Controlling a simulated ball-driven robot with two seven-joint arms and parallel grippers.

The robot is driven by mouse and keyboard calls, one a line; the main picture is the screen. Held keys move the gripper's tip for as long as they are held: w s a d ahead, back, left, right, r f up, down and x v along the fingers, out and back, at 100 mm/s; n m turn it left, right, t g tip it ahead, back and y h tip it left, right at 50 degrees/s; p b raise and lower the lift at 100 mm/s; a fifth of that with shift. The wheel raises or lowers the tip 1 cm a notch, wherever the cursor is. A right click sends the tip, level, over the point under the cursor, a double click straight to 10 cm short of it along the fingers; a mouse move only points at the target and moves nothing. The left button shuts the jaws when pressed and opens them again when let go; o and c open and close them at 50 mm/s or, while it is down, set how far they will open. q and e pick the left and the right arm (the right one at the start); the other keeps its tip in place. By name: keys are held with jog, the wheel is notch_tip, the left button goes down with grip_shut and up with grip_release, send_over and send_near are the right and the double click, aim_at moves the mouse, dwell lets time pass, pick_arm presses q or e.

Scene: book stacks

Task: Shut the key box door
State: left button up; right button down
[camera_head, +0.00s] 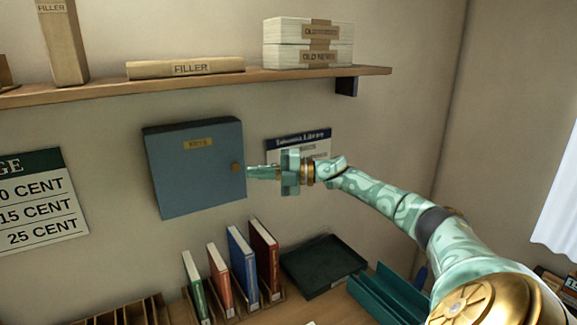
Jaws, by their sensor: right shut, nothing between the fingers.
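The blue-grey key box (190,175) hangs on the wall left of centre, under the shelf. Its door carries a "KEYS" label (198,143) and a round brass-coloured knob (236,168) near the right edge. The door looks flush with the box, or very nearly so; I cannot tell whether a small gap is left. My right gripper (250,171) comes in from the right and is shut and empty. Its fingertips are at the right edge of the door, close to the knob; I cannot tell whether they touch. My left gripper is not in view.
A wooden shelf (290,76) with boxes and a "FILLER" book runs above the key box. Below stand several upright books (243,264), a dark tray (323,266) and a teal holder (388,297). A sign hangs behind my right gripper.

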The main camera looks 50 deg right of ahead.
pick_arm(q)
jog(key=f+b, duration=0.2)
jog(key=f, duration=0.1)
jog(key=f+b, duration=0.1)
jog(key=b, duration=0.1)
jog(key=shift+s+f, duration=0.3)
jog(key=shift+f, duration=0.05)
pick_arm(e)
jog(key=d, duration=0.9)
jog(key=shift+w+d+f, duration=0.2)
jog(key=shift+w+f, duration=0.05)
jog(key=shift+f, duration=0.05)
